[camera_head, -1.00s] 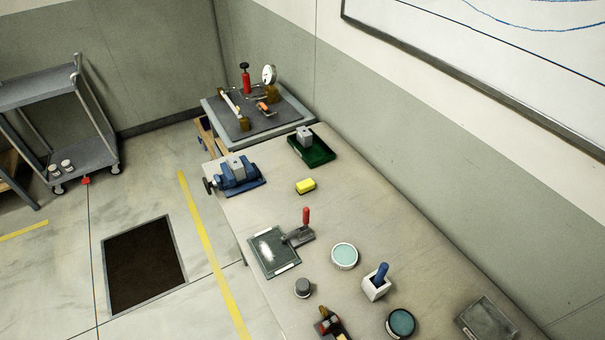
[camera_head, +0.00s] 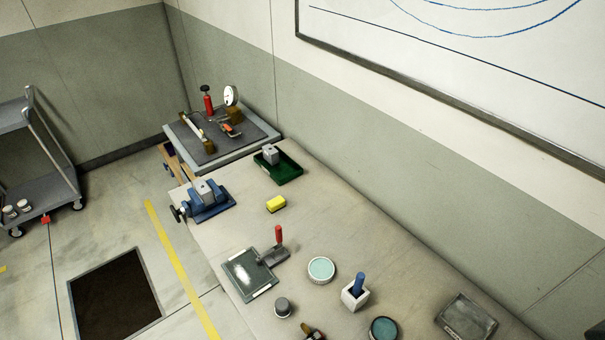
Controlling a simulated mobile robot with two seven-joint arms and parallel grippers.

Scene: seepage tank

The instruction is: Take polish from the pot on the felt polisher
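Two round tubs with pale teal contents stand on the bench: one tub (camera_head: 321,269) near the middle, another darker-rimmed tub (camera_head: 384,331) cut by the lower edge. I cannot tell which is the polish pot. A white square holder (camera_head: 354,299) with a blue handle (camera_head: 359,283) upright in it stands between them. A small dark grey cylinder (camera_head: 283,308) stands left of it; it may be the felt polisher, but I cannot tell. Neither of my grippers is in view.
A yellow block (camera_head: 276,204), green tray (camera_head: 288,172), blue vise (camera_head: 210,209) and grey tray (camera_head: 466,319) are on the bench. A dark floor pit (camera_head: 115,295) lies left. The back right of the bench is clear.

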